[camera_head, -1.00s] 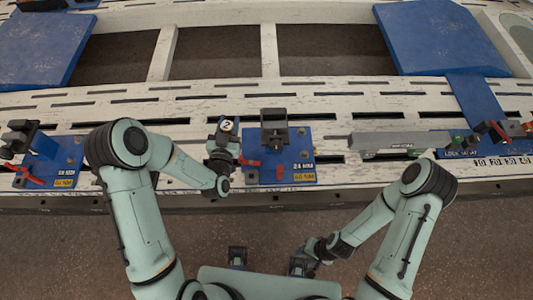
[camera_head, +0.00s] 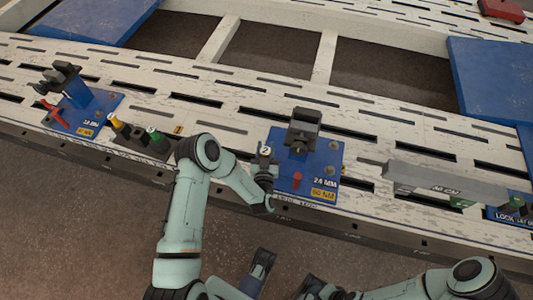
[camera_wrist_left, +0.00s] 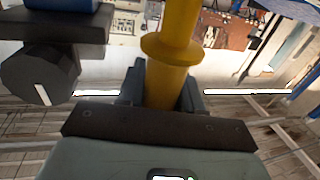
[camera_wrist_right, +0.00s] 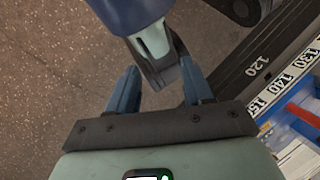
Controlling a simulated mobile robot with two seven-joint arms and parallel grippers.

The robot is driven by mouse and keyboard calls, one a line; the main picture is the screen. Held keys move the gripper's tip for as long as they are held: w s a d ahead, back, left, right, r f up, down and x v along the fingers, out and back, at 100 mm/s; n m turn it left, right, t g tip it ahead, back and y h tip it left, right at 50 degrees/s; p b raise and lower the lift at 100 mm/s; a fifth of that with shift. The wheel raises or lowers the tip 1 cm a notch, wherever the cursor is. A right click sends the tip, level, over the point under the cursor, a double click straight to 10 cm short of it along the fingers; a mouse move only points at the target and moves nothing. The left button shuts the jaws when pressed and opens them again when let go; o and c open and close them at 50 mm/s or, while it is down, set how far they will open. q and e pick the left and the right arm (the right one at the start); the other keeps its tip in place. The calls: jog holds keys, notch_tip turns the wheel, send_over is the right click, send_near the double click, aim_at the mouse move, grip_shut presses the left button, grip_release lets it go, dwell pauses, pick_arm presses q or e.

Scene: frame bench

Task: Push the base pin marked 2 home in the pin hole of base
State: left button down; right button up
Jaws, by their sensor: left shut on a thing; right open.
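The base pin marked 2 (camera_head: 265,151) shows its round numbered top at the left edge of the blue base plate labelled 24 MM (camera_head: 328,160). My left gripper (camera_head: 264,170) is shut on this pin beside the plate. In the left wrist view the pin is a yellow shaft with a collar (camera_wrist_left: 170,50), between the fingers of my left gripper (camera_wrist_left: 163,88). The pin's lower end and the pin hole under it are hidden, so I cannot tell how deep it sits. My right gripper (camera_wrist_right: 160,90) is open, low in front of the bench.
A dark clamp block (camera_head: 302,130) and a red piece (camera_head: 297,180) stand on the plate. A rack with yellow (camera_head: 115,121) and green pins (camera_head: 153,134) is to the left, beside another blue fixture (camera_head: 80,95). A long grey bar (camera_head: 435,183) lies to the right.

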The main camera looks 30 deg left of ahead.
pick_arm(q)
jog(key=shift+f, duration=0.1)
pick_arm(e)
jog(key=shift+f, duration=0.1)
dwell(0.3)
pick_arm(q)
jog(key=shift+f+b, duration=0.7)
jog(key=shift+f, duration=0.15)
notch_tip(320, 180, down, 2)
jog(key=shift+f+b, duration=0.2)
jog(key=shift+b, duration=0.6)
jog(key=shift+f+b, duration=0.55)
jog(key=shift+f, duration=0.25)
pick_arm(e)
jog(key=w+d+f+t+h, duration=0.1)
jog(key=w+d+f+t, duration=0.1)
jog(key=w+f, duration=0.3)
jog(key=shift+w+d, duration=0.45)
jog(key=shift+w, duration=0.1)
jog(key=shift+r, duration=0.2)
